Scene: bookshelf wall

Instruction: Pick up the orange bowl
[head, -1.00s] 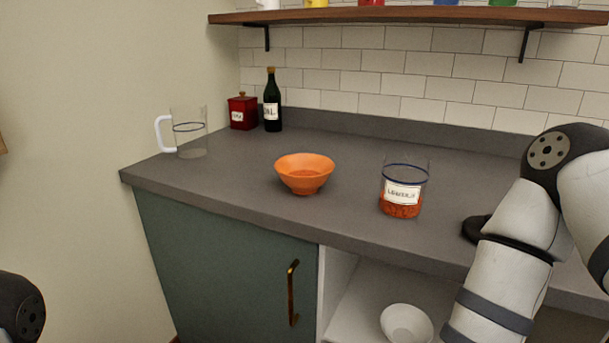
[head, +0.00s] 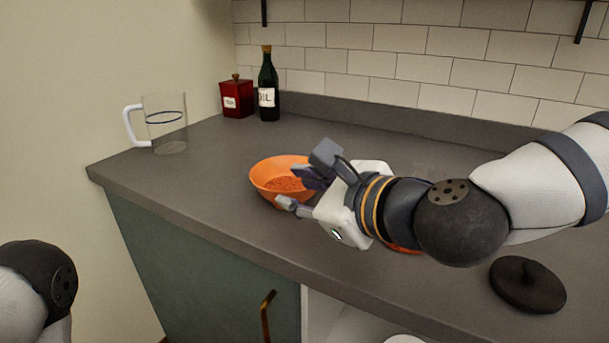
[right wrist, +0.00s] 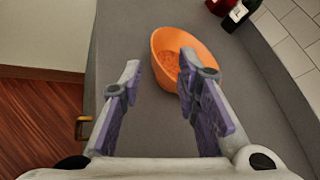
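My left gripper is out of view; only part of my left arm shows at lower left.
A glass mug (head: 166,125) with a white handle stands at the counter's left end. A red box (head: 237,99) and an oil bottle (head: 268,90) stand at the back. A black lid (head: 527,284) lies at right. My right arm mostly hides the jar.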

